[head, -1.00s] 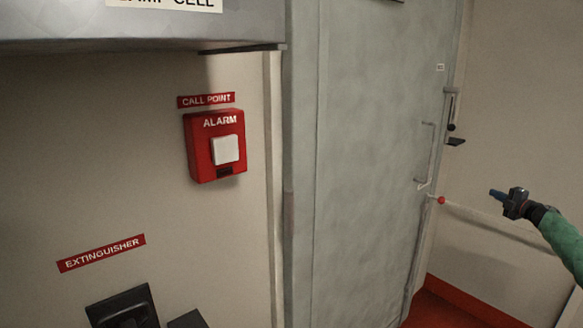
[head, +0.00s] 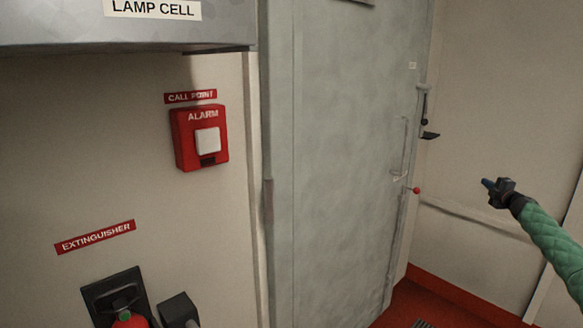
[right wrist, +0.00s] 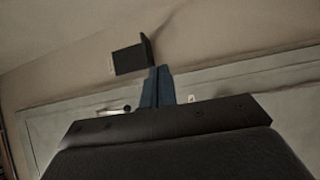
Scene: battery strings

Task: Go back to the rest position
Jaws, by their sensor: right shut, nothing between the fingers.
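My right gripper (head: 487,184) shows at the right of the head view, at the end of my green-sleeved arm. Its blue fingers point left toward the grey door (head: 345,150) and are apart from it. In the right wrist view the blue fingertips (right wrist: 157,86) are together with nothing between them. My left gripper is not in view.
A red alarm box (head: 200,138) is on the wall at left, above a red extinguisher (head: 130,320) in a black bracket. The grey door has a handle (head: 400,148) and a red-knobbed lever (head: 416,190). A black bracket (right wrist: 130,58) shows in the wrist view.

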